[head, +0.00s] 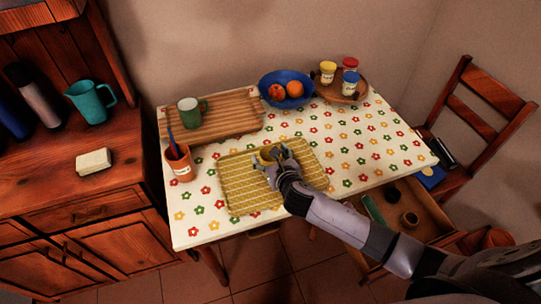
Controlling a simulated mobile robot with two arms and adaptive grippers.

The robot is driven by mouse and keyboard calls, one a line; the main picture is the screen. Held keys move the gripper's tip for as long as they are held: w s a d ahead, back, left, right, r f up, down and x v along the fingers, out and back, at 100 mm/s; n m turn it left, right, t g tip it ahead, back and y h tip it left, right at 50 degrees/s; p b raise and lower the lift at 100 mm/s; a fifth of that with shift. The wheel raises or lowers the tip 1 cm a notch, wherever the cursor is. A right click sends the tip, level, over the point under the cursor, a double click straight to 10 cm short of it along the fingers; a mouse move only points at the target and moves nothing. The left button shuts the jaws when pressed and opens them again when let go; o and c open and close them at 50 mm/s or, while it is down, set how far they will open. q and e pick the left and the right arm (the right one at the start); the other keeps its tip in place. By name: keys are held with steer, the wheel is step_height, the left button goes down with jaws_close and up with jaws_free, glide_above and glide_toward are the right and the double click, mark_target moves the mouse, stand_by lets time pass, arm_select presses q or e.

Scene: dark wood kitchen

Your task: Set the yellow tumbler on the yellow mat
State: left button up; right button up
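The yellow mat (236,188) lies on the flowered tablecloth in the middle of the table. My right gripper (272,158) is low over the mat's upper middle, its arm coming in from the right. A small yellow tumbler (267,155) shows between its fingers, mostly hidden by them. I cannot tell whether the fingers press on it or whether its base touches the mat. My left gripper is not in view.
An orange-brown pot (180,164) holding a blue item stands left of the mat. Behind are a striped wooden board (230,114) with a green mug (189,111), a blue fruit bowl (286,83) and a round tray (340,97) with several small jars. An open drawer (431,214) juts out front right.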

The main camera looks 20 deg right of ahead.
steer(key=shift+r, duration=0.1)
steer(key=shift+s+r, duration=0.1)
steer(key=v, duration=1.2)
